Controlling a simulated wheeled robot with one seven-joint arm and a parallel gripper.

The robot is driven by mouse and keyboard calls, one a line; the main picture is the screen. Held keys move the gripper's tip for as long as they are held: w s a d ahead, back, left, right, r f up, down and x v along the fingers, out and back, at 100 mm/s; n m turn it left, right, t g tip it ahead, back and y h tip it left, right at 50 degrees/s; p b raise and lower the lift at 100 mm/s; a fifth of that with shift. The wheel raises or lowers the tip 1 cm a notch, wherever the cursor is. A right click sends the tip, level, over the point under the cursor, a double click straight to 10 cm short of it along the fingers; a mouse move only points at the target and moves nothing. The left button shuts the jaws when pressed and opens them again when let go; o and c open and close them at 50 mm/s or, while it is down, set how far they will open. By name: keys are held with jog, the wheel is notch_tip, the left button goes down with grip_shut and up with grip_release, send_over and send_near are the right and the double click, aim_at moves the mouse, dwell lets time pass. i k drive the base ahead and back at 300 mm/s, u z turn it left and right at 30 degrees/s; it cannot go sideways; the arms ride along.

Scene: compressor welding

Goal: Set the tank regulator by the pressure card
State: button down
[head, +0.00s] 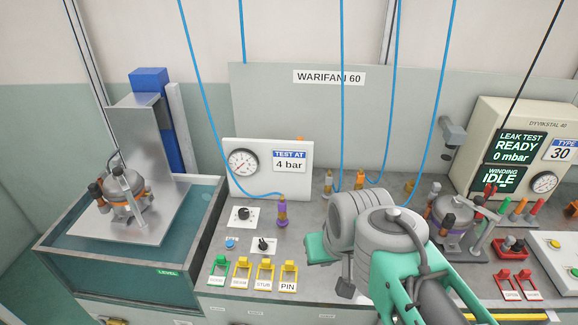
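The pressure card (289,160) reads "TEST AT 4 bar" and sits on a white panel (262,188) at the back of the bench. A round gauge (243,162) is beside it on the left; its needle is too small to read surely. Below the panel, a black knob (243,213) on a white plate looks like the tank regulator. A second black knob or lever (263,244) is lower right of it. My gripper (345,288) seems to be the small dark end below my grey and green arm, right of these knobs; its fingers cannot be made out.
A water tank (60,250) with a metal compressor (124,190) on a plate stands left. Blue hoses hang from above. A purple-orange connector (282,211) stands right of the knobs. A tester (520,150) reads "READY 0 mbar".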

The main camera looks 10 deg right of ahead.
aim_at(243, 213)
jog(key=k, duration=0.65)
jog(key=u, duration=0.9)
jog(key=i, duration=1.55)
jog(key=z, duration=0.65)
